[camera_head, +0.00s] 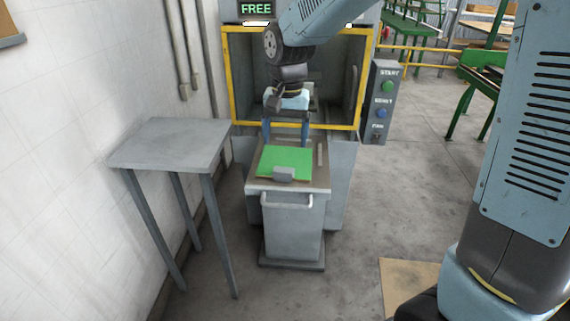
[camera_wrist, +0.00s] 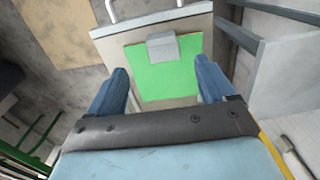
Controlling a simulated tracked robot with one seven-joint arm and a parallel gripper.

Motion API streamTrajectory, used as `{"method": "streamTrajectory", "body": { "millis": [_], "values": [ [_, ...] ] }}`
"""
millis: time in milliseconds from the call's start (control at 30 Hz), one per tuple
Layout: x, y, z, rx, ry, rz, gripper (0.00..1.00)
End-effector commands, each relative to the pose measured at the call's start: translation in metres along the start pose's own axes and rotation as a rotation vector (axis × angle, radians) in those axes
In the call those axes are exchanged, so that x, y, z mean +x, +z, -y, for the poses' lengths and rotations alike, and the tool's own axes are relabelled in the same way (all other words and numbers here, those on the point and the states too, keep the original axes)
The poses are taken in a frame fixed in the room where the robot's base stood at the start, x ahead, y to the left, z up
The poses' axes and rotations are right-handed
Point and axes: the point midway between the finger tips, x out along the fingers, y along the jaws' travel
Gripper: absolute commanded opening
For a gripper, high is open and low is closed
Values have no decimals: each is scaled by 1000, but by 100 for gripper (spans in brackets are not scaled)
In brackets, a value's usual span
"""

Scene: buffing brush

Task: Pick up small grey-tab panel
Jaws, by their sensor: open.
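The panel (camera_head: 287,158) is a flat green plate with a small grey tab (camera_head: 284,174) on its front edge. It lies on top of a grey cart (camera_head: 259,186) in the head view. In the wrist view the green panel (camera_wrist: 165,78) lies beyond my open fingers, with its grey tab (camera_wrist: 162,46) at the far edge. My gripper (camera_head: 287,141) is open and empty, at the back edge of the panel. In the wrist view my gripper (camera_wrist: 163,85) has one finger on each side of the panel. I cannot tell its exact height above the cart.
A yellow-framed machine opening (camera_head: 228,80) stands behind the cart, under a sign reading FREE (camera_head: 256,9). A control box (camera_head: 381,100) with buttons is to its right. A bare grey table (camera_head: 170,143) stands at the left by the wall.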

Motion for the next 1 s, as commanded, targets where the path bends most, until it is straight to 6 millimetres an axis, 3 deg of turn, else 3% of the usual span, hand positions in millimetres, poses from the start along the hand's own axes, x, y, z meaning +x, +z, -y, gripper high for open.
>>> {"method": "streamTrajectory", "body": {
  "millis": [200,467,800,1000],
  "values": [
    [35,0,0,0,1,2,83],
    [51,1,0,-1,0,0,83],
    [92,4,2,-1,1,1,83],
    [100,4,2,-1,0,-1,83]
  ]
}}
